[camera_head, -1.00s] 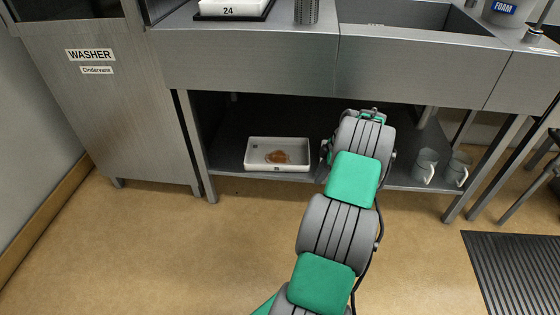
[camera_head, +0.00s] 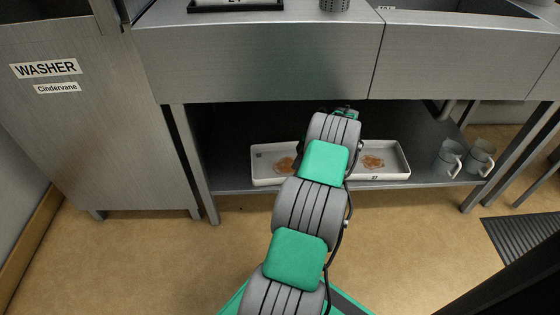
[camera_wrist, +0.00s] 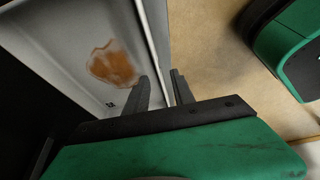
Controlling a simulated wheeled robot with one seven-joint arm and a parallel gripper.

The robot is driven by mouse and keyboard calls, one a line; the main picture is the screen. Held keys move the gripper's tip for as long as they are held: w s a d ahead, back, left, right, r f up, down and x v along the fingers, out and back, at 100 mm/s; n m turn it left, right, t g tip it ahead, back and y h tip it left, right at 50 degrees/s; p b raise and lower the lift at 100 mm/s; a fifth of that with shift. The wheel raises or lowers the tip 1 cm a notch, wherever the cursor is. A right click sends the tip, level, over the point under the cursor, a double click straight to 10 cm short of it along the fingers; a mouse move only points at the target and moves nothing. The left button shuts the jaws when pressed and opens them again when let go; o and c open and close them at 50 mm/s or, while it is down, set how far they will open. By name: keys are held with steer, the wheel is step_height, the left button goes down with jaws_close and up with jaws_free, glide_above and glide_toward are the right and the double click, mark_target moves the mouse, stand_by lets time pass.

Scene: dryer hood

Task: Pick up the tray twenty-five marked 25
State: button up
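Two white trays with brown stains stand on the low shelf: a left tray (camera_head: 262,166), partly hidden by my arm, and a right tray (camera_head: 395,160). The right tray's front bears a small mark that looks like 27. I see no readable 25. In the wrist view a tray (camera_wrist: 75,55) with an orange-brown stain fills the upper left; I cannot tell which tray it is. My gripper (camera_wrist: 160,82) is open there, one finger inside the tray and one outside, around its wall (camera_wrist: 153,40). In the head view my arm hides the fingers.
The counter edge (camera_head: 260,65) overhangs the shelf (camera_head: 235,186). Two grey mugs (camera_head: 448,158) stand at the shelf's right end. The washer cabinet (camera_head: 90,130) is at left, a dark ribbed mat (camera_head: 515,240) at right. The floor in front is clear.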

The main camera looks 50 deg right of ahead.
steer(key=b+x, duration=0.3)
steer(key=x, duration=0.3)
steer(key=shift+w+f, duration=0.1)
steer(key=shift+w, duration=0.1)
steer(key=shift+c, duration=0.5)
jaws_close()
steer(key=shift+d, duration=0.1)
stand_by(0.5)
